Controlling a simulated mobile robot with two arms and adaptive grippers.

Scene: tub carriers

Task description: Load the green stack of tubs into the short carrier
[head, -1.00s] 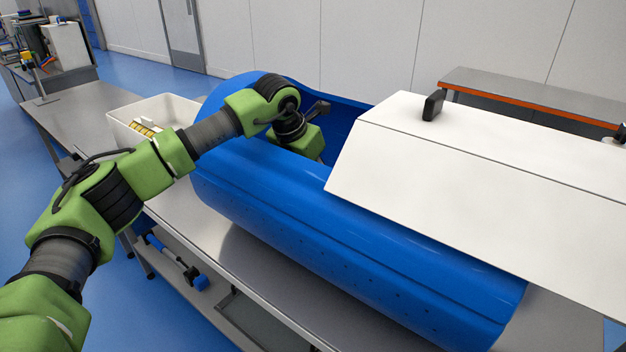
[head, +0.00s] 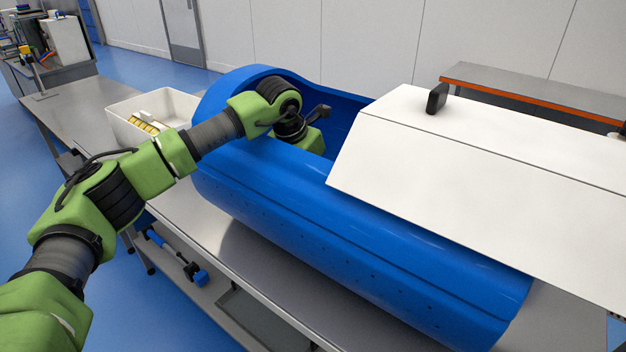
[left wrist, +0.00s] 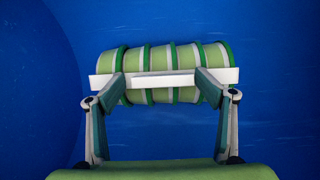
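The stack of light and dark green tubs (left wrist: 165,60) lies on its side on a blue surface in the left wrist view, with white bars across its near side. My left gripper (left wrist: 163,82) has its two fingers spread apart in front of the stack, and they overlap it in the picture. I cannot tell whether they touch it. In the head view the left gripper reaches into the open end of the blue trough (head: 340,230), whose wall hides the fingers and the stack. I cannot make out the short carrier. My right gripper is not in view.
A white cover (head: 490,190) with a black handle (head: 437,98) covers the right part of the trough. A white bin (head: 178,105) with yellow items stands on the steel table (head: 85,105) at the left. An orange-edged bench (head: 530,95) stands behind.

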